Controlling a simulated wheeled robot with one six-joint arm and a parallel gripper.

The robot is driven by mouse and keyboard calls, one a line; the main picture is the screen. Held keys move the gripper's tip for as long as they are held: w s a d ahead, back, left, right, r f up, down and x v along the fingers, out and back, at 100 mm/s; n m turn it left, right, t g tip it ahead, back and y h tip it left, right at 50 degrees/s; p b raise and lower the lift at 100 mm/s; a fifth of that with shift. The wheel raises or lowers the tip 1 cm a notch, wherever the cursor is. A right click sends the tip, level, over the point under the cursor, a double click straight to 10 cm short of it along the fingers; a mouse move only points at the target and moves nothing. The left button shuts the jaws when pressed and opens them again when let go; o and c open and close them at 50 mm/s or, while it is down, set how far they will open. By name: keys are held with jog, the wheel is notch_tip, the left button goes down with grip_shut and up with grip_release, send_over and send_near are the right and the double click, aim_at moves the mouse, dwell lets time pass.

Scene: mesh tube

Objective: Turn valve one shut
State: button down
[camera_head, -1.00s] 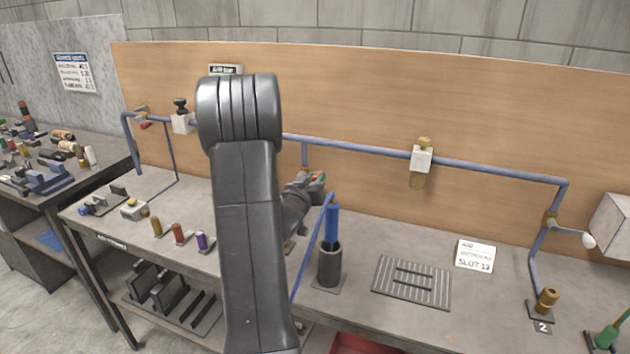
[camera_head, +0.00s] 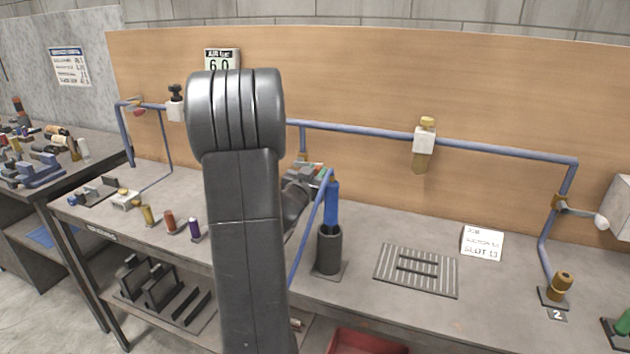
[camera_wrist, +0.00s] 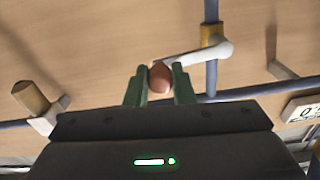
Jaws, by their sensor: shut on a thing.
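Valve one shows in the wrist view as a brass body (camera_wrist: 211,34) on a blue pipe, with a pale lever (camera_wrist: 196,56) reaching left from it. The lever ends in a red-brown knob (camera_wrist: 159,78). The green fingers of my gripper (camera_wrist: 158,75) stand on both sides of this knob, shut on it. In the head view my gripper (camera_head: 318,172) is beside the drop pipe near the board, small and partly hidden by my arm and a blue tool. The brass body (camera_head: 302,157) shows there only in part, so the lever's angle is hard to tell.
A blue-handled tool (camera_head: 331,205) stands in a dark holder (camera_head: 329,250) close in front of my gripper. A second valve (camera_head: 558,201) with a white knob is at right. A slotted plate (camera_head: 417,271) lies on the bench. An air display (camera_head: 222,61) reads 6.0.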

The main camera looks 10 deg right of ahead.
jog(key=shift+f+m+b, duration=0.5)
jog(key=shift+m+b, duration=0.1)
jog(key=shift+b, duration=0.05)
jog(key=c, duration=1.2)
grip_release()
jog(key=shift+c, duration=0.2)
jog(key=shift+r, duration=0.1)
jog(key=b+v, duration=0.1)
jog(key=v, duration=1.2)
jog(key=shift+s+a, duration=0.25)
jog(key=shift+s, duration=0.05)
